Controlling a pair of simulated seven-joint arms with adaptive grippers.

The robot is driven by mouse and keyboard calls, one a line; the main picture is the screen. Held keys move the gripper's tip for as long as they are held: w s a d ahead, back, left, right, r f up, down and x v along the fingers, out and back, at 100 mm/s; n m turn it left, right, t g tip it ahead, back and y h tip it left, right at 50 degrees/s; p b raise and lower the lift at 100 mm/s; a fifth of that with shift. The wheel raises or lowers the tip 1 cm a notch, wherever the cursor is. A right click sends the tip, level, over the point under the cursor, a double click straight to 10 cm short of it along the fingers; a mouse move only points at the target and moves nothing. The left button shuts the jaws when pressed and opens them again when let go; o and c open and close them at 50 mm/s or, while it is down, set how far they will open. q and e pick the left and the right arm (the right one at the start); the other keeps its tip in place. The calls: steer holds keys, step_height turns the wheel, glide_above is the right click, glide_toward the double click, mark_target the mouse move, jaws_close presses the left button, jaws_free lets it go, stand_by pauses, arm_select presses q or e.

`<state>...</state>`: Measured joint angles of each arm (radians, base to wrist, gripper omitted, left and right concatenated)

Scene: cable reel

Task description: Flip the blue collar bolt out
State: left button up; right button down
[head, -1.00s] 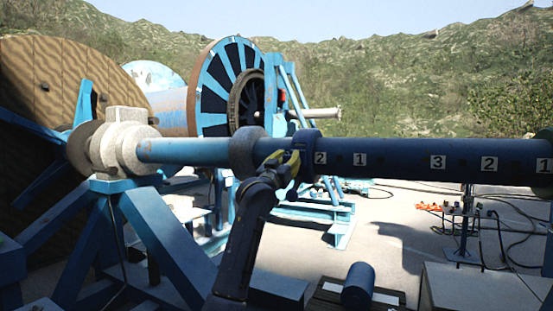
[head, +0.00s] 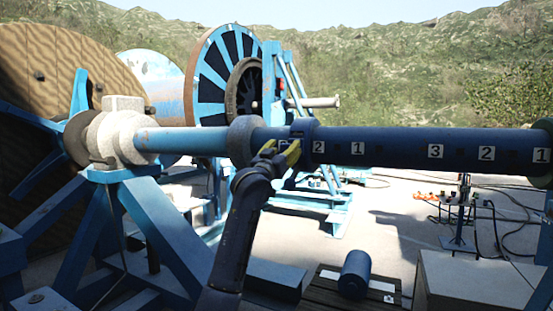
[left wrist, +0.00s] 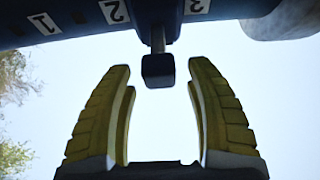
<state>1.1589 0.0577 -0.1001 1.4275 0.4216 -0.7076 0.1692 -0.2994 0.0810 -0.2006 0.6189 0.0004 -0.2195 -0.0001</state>
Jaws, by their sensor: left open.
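The blue collar (head: 304,131) sits around the long blue shaft (head: 400,143) near the label 2. In the left wrist view, the bolt (left wrist: 158,68) hangs from the shaft side on a short stem and ends in a dark square head. My left gripper (head: 281,153) is open, with yellow fingers close to the collar in the head view. In the left wrist view, its fingers (left wrist: 160,105) stand on either side below the bolt head, with clear gaps to both sides. My right gripper is not in view.
A grey ring (head: 243,142) surrounds the shaft left of the collar. A blue stand (head: 125,215) carries the shaft's left end. A blue cylinder (head: 355,274) lies below on a dark pallet. Cables lie on the ground at right.

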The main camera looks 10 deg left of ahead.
arm_select(q)
steer(key=v, duration=1.1)
steer(key=shift+s, duration=0.1)
